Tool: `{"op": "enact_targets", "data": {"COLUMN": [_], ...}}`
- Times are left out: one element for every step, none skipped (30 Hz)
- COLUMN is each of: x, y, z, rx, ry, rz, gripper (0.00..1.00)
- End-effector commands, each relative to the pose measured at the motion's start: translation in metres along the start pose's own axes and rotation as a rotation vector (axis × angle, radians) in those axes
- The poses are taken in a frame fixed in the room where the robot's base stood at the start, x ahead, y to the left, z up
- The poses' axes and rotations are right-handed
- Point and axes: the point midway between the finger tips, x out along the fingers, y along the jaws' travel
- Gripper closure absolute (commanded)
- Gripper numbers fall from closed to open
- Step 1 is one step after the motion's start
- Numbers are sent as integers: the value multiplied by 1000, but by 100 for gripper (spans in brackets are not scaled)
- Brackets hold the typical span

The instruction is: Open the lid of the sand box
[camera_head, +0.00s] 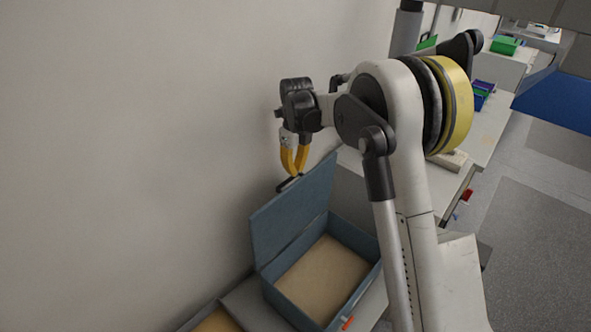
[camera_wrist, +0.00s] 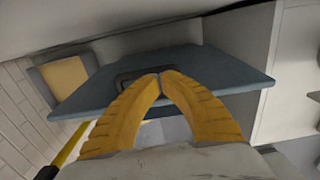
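The sand box (camera_head: 356,236) is a blue-grey box at the lower middle of the head view, with tan sand (camera_head: 322,277) inside. Its lid (camera_head: 285,222) stands steeply up on the wall side, so the box is open. The lid also fills the middle of the wrist view (camera_wrist: 225,72). A dark handle (camera_head: 289,184) is on the lid's upper edge. My gripper (camera_head: 297,174) is at this handle, pointing down. Its yellow fingertips (camera_wrist: 160,76) meet over the handle in the wrist view. I cannot tell whether they pinch it.
A plain wall (camera_head: 130,140) runs close behind the lid on the left. Another sand-coloured container (camera_head: 215,321) is at the bottom edge. White benches (camera_head: 490,120) with green and blue bins stand to the right. Open grey floor (camera_head: 535,225) is at the far right.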

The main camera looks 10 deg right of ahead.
Motion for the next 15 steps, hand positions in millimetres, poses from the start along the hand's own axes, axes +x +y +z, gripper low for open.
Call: {"op": "enact_targets", "data": {"x": [0, 0, -1, -2, -3, -7, -10, -15, -22, -28, -35, -44, -51, -58, -67], "y": [0, 0, 0, 0, 0, 0, 0, 0, 0, 0, 0, 0, 0, 0, 0], "z": [0, 0, 0, 0, 0, 0, 0, 0, 0, 0, 0, 0, 0, 0, 0], "rx": [0, 0, 0, 0, 0, 0, 0, 0, 0, 0, 0, 0, 0, 0, 0], "ry": [0, 0, 0, 0, 0, 0, 0, 0, 0, 0, 0, 0, 0, 0, 0], "rz": [0, 0, 0, 0, 0, 0, 0, 0, 0, 0, 0, 0, 0, 0, 0], "gripper": [100, 100, 100, 100, 100, 100, 100, 100, 100, 100, 100, 100, 100, 100, 100]}}
